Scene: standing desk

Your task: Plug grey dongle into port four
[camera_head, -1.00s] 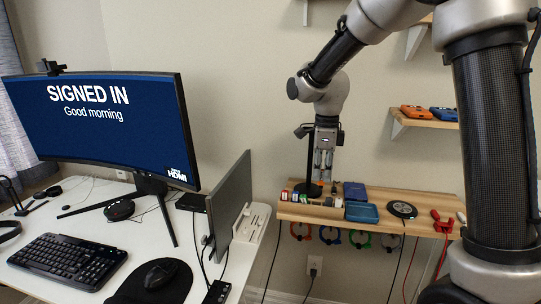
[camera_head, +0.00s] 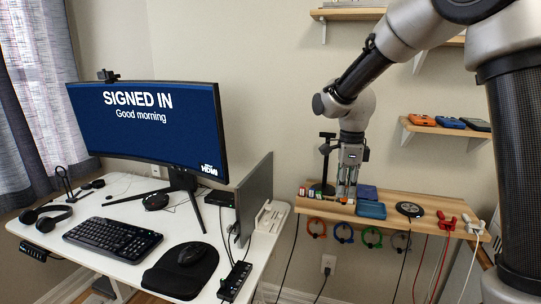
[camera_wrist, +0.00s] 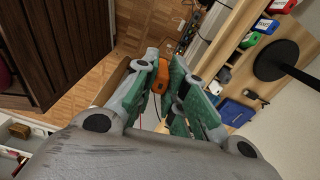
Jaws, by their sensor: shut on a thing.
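My gripper (camera_head: 347,198) is low at the left part of the wooden shelf. In the wrist view its fingers (camera_wrist: 168,80) are closed around a small orange thing (camera_wrist: 158,77), whose shape is partly hidden by the green pads. Orange also shows by the fingertips in the head view. I cannot make out a grey dongle for certain. A black strip that looks like a port hub (camera_head: 235,281) lies at the desk's front right edge, with cables beside it. Its port numbers are too small to read.
The wooden shelf (camera_head: 430,215) holds small coloured boxes (camera_wrist: 262,25), a blue tray (camera_head: 371,210), a black disc (camera_head: 409,209) and red clamps (camera_head: 446,222). Coloured rings hang below. A dark upright panel (camera_head: 254,200) stands between desk and shelf. A keyboard (camera_head: 113,240) and mouse (camera_head: 190,254) occupy the desk.

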